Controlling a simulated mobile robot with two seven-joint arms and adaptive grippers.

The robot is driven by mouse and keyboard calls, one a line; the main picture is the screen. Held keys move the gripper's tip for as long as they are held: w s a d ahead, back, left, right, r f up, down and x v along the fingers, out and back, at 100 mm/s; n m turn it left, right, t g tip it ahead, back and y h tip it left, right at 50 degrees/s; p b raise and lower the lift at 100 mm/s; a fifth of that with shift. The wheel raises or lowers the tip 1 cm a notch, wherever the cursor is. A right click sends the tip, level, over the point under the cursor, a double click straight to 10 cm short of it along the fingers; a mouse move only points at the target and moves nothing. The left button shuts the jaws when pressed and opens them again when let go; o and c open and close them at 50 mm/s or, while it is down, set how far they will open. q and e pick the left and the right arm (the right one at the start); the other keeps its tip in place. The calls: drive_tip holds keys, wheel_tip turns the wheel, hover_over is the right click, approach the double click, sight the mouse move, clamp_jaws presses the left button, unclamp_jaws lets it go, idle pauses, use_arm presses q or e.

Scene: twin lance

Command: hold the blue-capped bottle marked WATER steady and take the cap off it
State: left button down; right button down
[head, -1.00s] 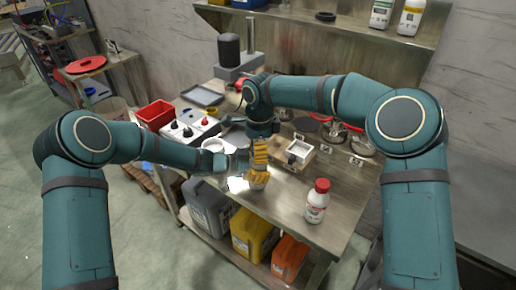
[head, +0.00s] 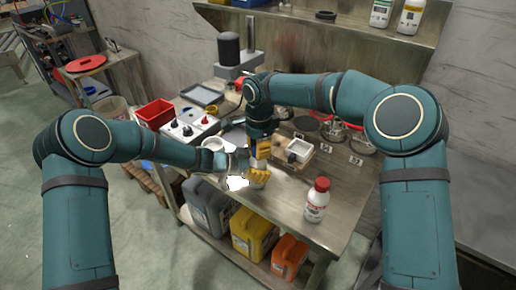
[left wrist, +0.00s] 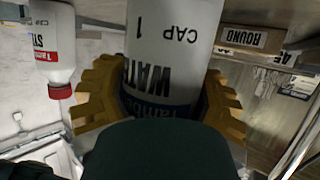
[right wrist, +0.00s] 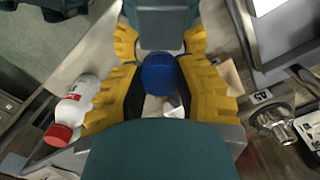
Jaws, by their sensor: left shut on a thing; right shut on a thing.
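The white WATER bottle (left wrist: 165,60) stands between the yellow fingers of my left gripper (left wrist: 160,105), which is shut on it. Its print shows upside down in the left wrist view, with a dark blue band. The blue cap (right wrist: 159,73) is between the fingers of my right gripper (right wrist: 160,88), which is shut on it. In the head view my right gripper (head: 262,151) is just above my left gripper (head: 258,178), with a small gap between their fingers. The bottle is mostly hidden there. Whether the cap still touches the bottle's neck is hidden.
A red-capped white bottle (head: 317,203) stands at the bench's front right and also shows in the right wrist view (right wrist: 75,105). A wooden block with a white square recess (head: 298,150), glass dishes (head: 335,130) and a red bin (head: 156,114) are on the bench. Bare bench lies around the red-capped bottle.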

drive_tip(key=c, duration=0.8)
unclamp_jaws()
drive_tip(key=shift+o, duration=0.2)
wheel_tip(320, 180, up, 4)
drive_tip(key=shift+r, duration=0.1)
drive_tip(key=shift+o, duration=0.8)
drive_tip(key=shift+r, duration=0.2)
wheel_tip(320, 180, up, 3)
drive_tip(key=m, duration=0.3)
drive_tip(key=shift+f, duration=3.85)
